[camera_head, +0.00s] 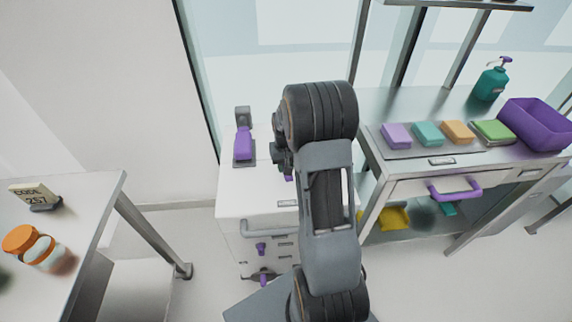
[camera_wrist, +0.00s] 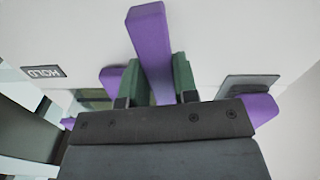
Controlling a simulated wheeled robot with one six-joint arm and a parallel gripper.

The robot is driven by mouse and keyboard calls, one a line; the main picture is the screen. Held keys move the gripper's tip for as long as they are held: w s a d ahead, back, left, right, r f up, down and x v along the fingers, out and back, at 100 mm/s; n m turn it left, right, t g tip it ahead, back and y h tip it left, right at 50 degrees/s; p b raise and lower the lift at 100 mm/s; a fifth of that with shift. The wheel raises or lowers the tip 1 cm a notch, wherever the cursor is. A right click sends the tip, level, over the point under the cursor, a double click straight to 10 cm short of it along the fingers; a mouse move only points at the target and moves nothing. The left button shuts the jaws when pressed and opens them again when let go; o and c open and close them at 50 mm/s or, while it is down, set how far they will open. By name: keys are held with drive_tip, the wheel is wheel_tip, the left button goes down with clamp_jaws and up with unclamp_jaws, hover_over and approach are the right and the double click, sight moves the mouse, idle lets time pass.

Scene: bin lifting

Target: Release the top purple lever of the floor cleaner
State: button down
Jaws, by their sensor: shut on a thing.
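The floor cleaner (camera_head: 235,200) is a white boxy unit in the middle of the head view. A purple lever (camera_head: 243,143) on a dark plate stands on the left of its top. In the wrist view, my gripper (camera_wrist: 160,82) has its green pads on both sides of a purple bar-shaped lever (camera_wrist: 150,45). The lever sticks out beyond the pads. Another purple part on a grey plate (camera_wrist: 250,82) is at the right, and a further purple piece (camera_wrist: 112,80) is at the left. In the head view my arm hides the gripper and most of the held lever.
A bench with coloured blocks (camera_head: 428,133), a purple bin (camera_head: 535,125) and a teal bottle (camera_head: 491,80) stands at the right. A table with an orange-capped jar (camera_head: 30,245) is at the left. A wall stands behind.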

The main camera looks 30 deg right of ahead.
drive_tip(key=shift+w+a+m, duration=0.15)
drive_tip(key=shift+a+m, duration=0.15)
drive_tip(key=shift+m, duration=0.6)
drive_tip(key=c, duration=0.9)
unclamp_jaws()
drive_tip(key=shift+r, duration=0.1)
wheel_tip(320, 180, up, 14)
drive_tip(key=shift+f+p, duration=0.15)
drive_tip(key=shift+p, duration=0.35)
drive_tip(key=shift+w, duration=0.1)
